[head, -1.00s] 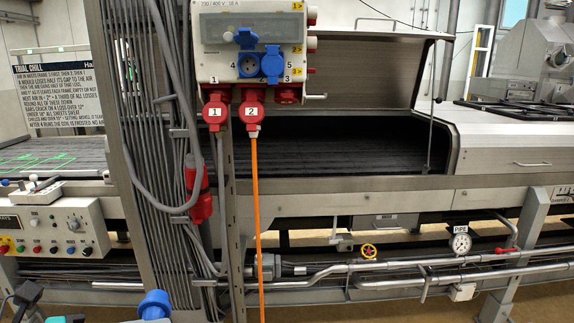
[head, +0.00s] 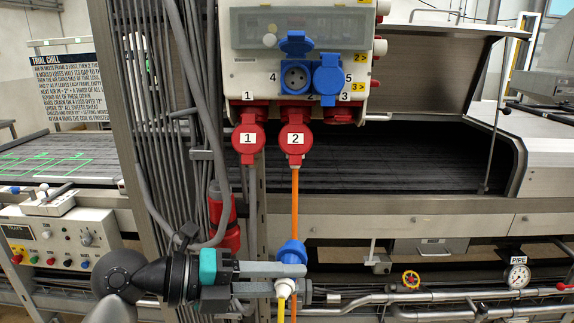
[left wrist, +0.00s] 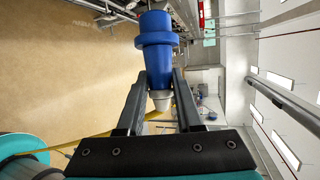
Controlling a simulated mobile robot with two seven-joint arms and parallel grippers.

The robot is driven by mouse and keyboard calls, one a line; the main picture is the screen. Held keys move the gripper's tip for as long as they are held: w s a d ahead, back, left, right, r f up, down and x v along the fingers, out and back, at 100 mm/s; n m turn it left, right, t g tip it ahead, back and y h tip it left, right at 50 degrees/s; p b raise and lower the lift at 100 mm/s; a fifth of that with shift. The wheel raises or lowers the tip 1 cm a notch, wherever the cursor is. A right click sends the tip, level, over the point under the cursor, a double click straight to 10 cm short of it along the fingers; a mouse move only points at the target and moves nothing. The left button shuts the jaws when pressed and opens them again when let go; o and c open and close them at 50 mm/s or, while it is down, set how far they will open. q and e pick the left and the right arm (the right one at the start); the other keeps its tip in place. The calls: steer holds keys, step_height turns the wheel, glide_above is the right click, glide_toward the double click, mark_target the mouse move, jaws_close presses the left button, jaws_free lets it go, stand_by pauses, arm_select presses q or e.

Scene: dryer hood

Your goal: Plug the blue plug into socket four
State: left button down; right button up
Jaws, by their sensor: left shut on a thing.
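My left gripper (head: 287,278) is shut on the blue plug (head: 291,253), which points upward with a yellow cable hanging below it. In the left wrist view the plug (left wrist: 157,50) sits between the two fingers (left wrist: 157,101). Socket four (head: 295,77) is a blue socket on the white socket box, with its lid (head: 296,43) raised and its face showing. The plug is below the box, apart from the socket. Blue socket five (head: 328,78), to its right, has its lid down. My right gripper is not in view.
An orange cable (head: 294,205) drops from plug two, behind my gripper. Grey cables (head: 190,100) and a post stand left.

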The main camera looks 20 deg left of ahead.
arm_select(q)
steer(key=shift+n+t+h, duration=0.7)
steer(key=shift+h, duration=0.1)
steer(key=r+p, duration=0.1)
steer(key=r, duration=0.1)
steer(key=d+r+p, duration=0.1)
steer(key=r, duration=0.2)
steer(key=r+p, duration=0.1)
steer(key=r, duration=0.2)
steer(key=shift+w+d+p, duration=0.15)
steer(key=shift+d+p, duration=0.1)
steer(key=shift+p, duration=0.05)
step_height(320, 180, up, 10)
steer(key=n+t+h+p, duration=0.2)
steer(key=t+p, duration=0.1)
steer(key=p, duration=0.3)
step_height(320, 180, up, 8)
steer(key=n+t+p, duration=0.3)
steer(key=t, duration=0.1)
glide_above(291, 245)
steer(key=shift+w+a+f, duration=0.1)
steer(key=shift+w+a, duration=0.15)
steer(key=shift+w, duration=0.6)
steer(key=shift+w+a+f, duration=0.1)
steer(key=shift+w+a, duration=0.15)
steer(key=shift+w, duration=0.6)
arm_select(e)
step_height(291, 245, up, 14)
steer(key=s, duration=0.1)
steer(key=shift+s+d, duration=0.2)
